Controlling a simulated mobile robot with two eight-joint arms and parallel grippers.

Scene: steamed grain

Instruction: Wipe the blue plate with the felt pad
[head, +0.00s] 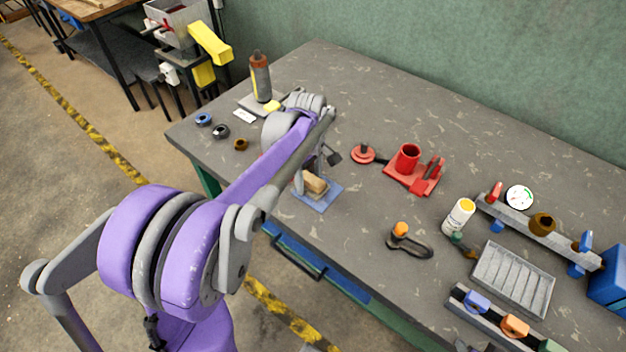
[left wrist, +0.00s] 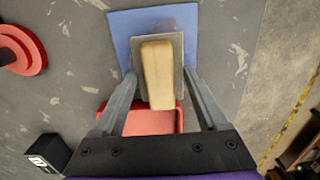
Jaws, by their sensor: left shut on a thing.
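The felt pad (head: 315,183) is a tan block on a thin grey base. It also shows in the left wrist view (left wrist: 157,75). My left gripper (left wrist: 160,82) is shut on it, one finger along each side. The blue plate (head: 326,194) is a flat square near the table's front edge, also in the left wrist view (left wrist: 122,28). The pad is over the plate; I cannot tell whether it touches. A dark smudge shows on the plate beyond the pad in the left wrist view. The pad hides part of the plate. My right gripper is not in view.
A red tray (left wrist: 150,122) lies close to the plate on the gripper side. A bottle (head: 260,77) stands at the back left. Bare tabletop lies right of the plate.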

